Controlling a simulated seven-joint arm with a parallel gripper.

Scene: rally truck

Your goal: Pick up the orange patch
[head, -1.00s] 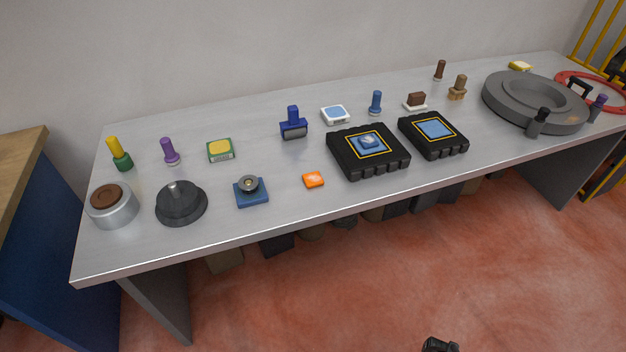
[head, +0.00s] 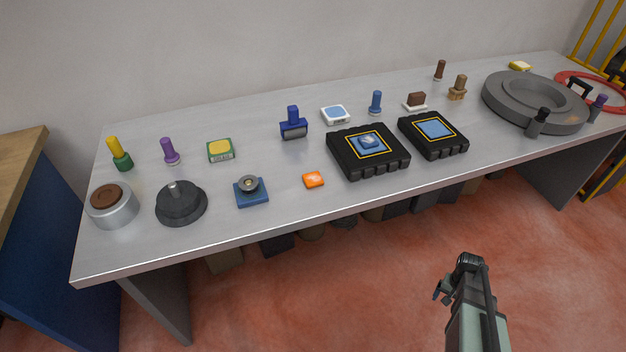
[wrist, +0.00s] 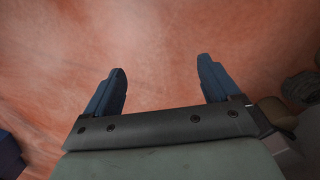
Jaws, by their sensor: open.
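The orange patch (head: 313,180) is a small flat orange piece with a pale mark. It lies on the grey table (head: 290,215) near its front edge, in the head view. My gripper (head: 441,291) is in front of the table over the red floor, lower and to the right of the patch, well apart from it. In the wrist view my gripper (wrist: 162,88) shows two dark blue fingers spread apart with nothing between them. The patch is not seen in the wrist view.
A blue square piece with a round knob (head: 250,190) lies left of the patch. A black tray with a blue piece (head: 347,172) stands close on the right. Another black tray (head: 455,150) is further right. The table strip in front of the patch is clear.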

